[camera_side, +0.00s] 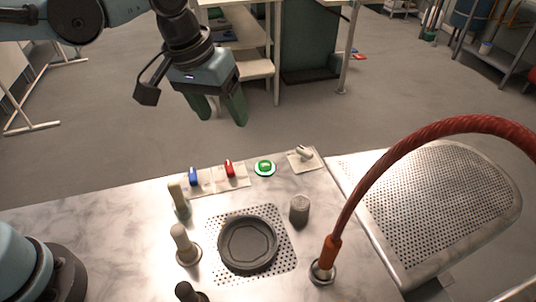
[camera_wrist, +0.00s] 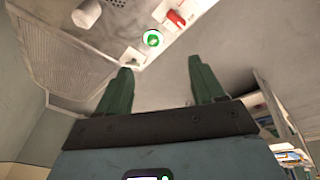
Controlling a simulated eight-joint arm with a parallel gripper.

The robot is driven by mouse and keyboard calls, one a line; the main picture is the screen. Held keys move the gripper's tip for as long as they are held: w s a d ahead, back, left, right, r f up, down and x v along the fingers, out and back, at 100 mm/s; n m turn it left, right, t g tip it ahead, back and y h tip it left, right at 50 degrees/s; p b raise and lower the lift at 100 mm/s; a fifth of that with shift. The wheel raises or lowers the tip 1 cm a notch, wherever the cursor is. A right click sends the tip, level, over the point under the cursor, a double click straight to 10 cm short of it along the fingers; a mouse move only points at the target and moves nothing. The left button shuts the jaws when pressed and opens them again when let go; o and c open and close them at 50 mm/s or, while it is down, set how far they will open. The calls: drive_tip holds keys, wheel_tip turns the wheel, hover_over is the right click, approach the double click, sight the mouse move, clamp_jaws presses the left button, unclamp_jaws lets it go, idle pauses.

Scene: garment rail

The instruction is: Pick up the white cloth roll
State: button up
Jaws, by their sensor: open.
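No plainly white cloth roll can be made out. My gripper (camera_side: 222,112) is open and empty, high above the floor beyond the worktop's far edge, well apart from the cylinder. In the wrist view its two green fingers (camera_wrist: 160,70) are spread with nothing between them.
The worktop (camera_side: 120,235) carries a black dish (camera_side: 248,244), blue (camera_side: 194,177) and red (camera_side: 229,168) switches, a green button (camera_side: 265,167), a pale lever (camera_side: 304,153) and several upright knobs. A red hose (camera_side: 385,165) arches over the right side, before a perforated metal seat (camera_side: 440,195).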

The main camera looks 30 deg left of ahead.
drive_tip(key=d+f+g, duration=0.2)
drive_tip(key=d, duration=0.8)
drive_tip(key=g+y, duration=0.1)
approach(301, 200)
drive_tip(key=shift+f+n, duration=0.1)
drive_tip(key=shift+n, duration=0.3)
wheel_tip(301, 200, down, 12)
drive_tip(key=shift+r, duration=0.1)
drive_tip(key=c, duration=1.1)
wheel_tip(301, 200, up, 10)
drive_tip(key=shift+r, duration=0.1)
